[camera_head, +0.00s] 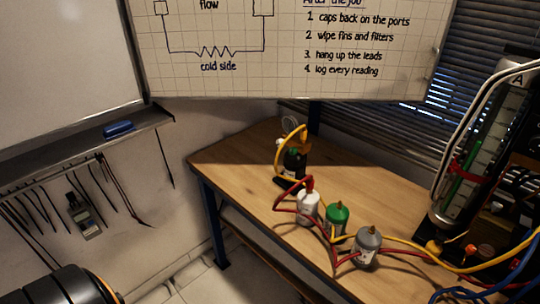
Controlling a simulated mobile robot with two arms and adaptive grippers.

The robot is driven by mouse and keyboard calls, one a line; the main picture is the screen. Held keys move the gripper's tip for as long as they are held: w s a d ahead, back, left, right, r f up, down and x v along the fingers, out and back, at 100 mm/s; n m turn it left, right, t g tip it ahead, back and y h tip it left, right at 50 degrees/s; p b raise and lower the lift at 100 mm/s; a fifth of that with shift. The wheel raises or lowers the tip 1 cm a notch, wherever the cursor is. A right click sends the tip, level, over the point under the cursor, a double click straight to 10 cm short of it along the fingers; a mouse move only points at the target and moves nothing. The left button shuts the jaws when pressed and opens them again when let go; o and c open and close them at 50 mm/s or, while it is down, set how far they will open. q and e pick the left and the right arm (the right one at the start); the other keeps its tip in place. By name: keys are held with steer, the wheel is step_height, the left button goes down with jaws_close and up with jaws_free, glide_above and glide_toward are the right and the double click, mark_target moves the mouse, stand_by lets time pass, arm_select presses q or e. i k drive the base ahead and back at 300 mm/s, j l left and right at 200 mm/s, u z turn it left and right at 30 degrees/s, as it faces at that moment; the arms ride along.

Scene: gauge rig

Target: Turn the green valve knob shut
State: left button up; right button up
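I cannot make out a green valve knob for certain. A green-topped canister (338,215) stands on the wooden bench (240,155) between a white canister (308,207) and a grey canister (368,245). Red and yellow hoses run around them. A tall dark gauge rig (485,150) marked "A" stands at the right, with a green strip (455,165) on its face. Small yellow and orange-red parts (485,251) show at its foot; hoses partly cover that area. Neither gripper shows in this view. A dark rounded part at the bottom left seems to be my own arm.
A dark fitting (294,165) with a looped yellow hose stands at the back of the bench. Blue hoses (510,270) crowd the lower right. A whiteboard (290,50) hangs above. A wall rail (80,150) holds leads and a meter (83,215). The bench's left end is clear.

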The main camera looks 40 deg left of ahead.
mark_target(292, 151)
steer(key=u, duration=0.9)
